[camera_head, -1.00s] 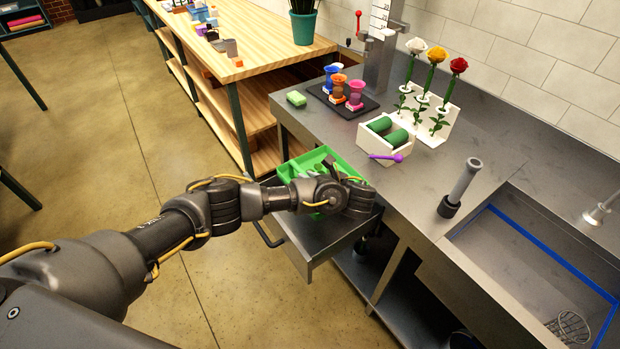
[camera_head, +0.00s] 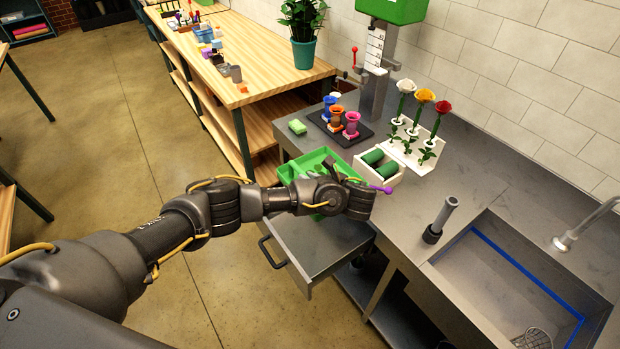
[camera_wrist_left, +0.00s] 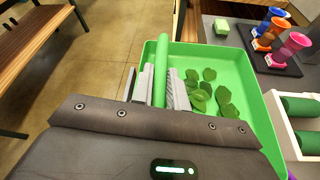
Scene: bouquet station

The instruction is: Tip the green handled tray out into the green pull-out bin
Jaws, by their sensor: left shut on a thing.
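The green handled tray (camera_head: 292,168) shows in the head view, partly hidden behind my left wrist. In the left wrist view the tray (camera_wrist_left: 260,123) has several dark green leaves (camera_wrist_left: 215,92) on its floor. My left gripper (camera_wrist_left: 160,88) is shut on the tray's green bar handle (camera_wrist_left: 161,62). The gripper holds the tray above an open grey drawer (camera_head: 318,250) under the counter. The tray looks about level. I see no green pull-out bin in these views. My right gripper is not in view.
A white caddy with green rolls (camera_head: 387,171) stands on the counter close to the tray's right side. A dark mat (camera_head: 322,122) with coloured vases and a green sponge (camera_head: 297,127) lie behind. A wooden bench (camera_head: 255,90) stands behind; floor at left is clear.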

